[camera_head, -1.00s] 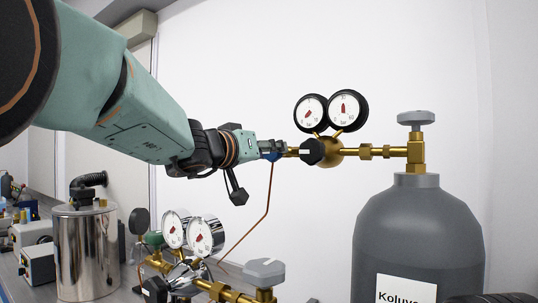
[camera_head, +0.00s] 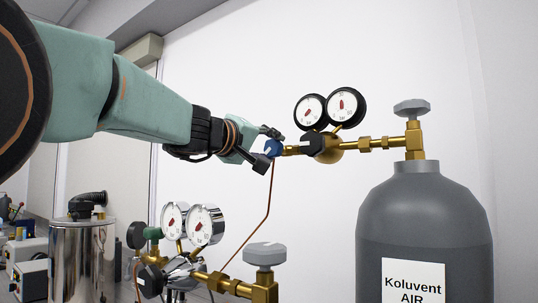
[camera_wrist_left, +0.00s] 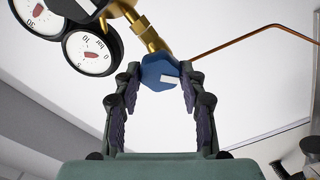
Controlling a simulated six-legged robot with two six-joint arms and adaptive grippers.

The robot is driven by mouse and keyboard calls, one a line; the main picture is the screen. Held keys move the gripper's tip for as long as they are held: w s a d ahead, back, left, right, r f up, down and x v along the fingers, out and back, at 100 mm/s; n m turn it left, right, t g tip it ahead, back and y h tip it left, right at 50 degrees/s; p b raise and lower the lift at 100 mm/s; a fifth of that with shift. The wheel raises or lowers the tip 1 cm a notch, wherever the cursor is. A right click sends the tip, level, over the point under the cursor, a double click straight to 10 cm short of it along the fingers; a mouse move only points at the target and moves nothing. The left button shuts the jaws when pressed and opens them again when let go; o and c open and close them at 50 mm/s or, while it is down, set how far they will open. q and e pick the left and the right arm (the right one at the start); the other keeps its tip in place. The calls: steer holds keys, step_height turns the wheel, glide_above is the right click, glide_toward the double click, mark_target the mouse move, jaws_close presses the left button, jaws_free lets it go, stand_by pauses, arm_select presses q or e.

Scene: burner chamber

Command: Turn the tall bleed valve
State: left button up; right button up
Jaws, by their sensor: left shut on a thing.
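The tall bleed valve is a blue knob (camera_head: 273,148) at the left end of the brass regulator on the tall grey cylinder. In the left wrist view the blue knob (camera_wrist_left: 160,72), with a white mark on it, sits between the fingertips. My left gripper (camera_head: 268,149) reaches it from the left in the head view and is shut on it. In the left wrist view both fingers of my left gripper (camera_wrist_left: 160,80) touch the knob's sides. My right gripper is not in view.
Two gauges (camera_head: 342,103) sit above the brass regulator (camera_head: 330,152). The cylinder (camera_head: 425,215) stands at right. A thin copper pipe (camera_head: 262,222) runs down from the knob. A lower regulator with gauges (camera_head: 205,225) and grey handwheel (camera_head: 264,254) stands below my arm.

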arm_select(q)
steer(key=n, duration=0.3)
steer(key=shift+a+r+b, duration=0.1)
steer(key=shift+r+b, duration=0.1)
steer(key=shift+b, duration=0.1)
steer(key=n, duration=0.3)
steer(key=shift+n, duration=0.3)
steer(key=n, duration=0.3)
steer(key=shift+n, duration=0.3)
steer(key=n, duration=0.3)
steer(key=shift+f+n, duration=0.1)
steer(key=shift+n, duration=0.2)
steer(key=n+p, duration=0.1)
steer(key=n, duration=0.4)
steer(key=shift+s, duration=0.1)
steer(key=n+p, duration=0.1)
steer(key=n, duration=0.2)
steer(key=n+p, duration=0.1)
steer(key=n, duration=0.2)
steer(key=shift+d+f, duration=0.15)
steer(key=shift+d, duration=0.05)
steer(key=shift+n, duration=0.4)
